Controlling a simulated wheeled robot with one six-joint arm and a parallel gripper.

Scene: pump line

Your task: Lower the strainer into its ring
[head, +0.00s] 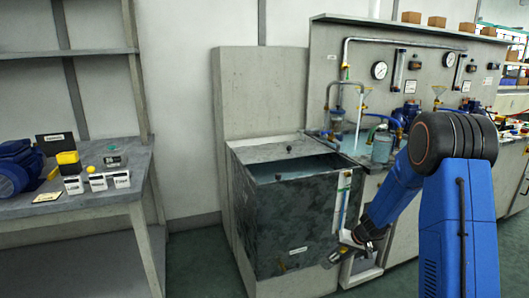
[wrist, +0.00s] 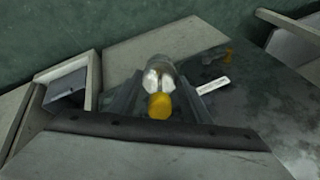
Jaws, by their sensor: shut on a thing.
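My gripper (head: 350,241) is low in front of the right part of the grey tank's front in the head view. It is shut on a small grey cylinder (head: 336,257), which I take to be the strainer. In the wrist view the strainer (wrist: 160,68) looks pale and partly see-through, with a yellow knob (wrist: 159,106) at the near end, between the jaws. It is tilted and held clear of the tank's top. I cannot make out the ring in either view.
The open tank (head: 300,168) holds liquid and has dark knobs on its rim. A white label (wrist: 213,86) and a small yellow fitting (wrist: 228,55) are on its front. A bench with pipes and gauges (head: 379,70) stands behind my arm. A side table (head: 100,190) stands left.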

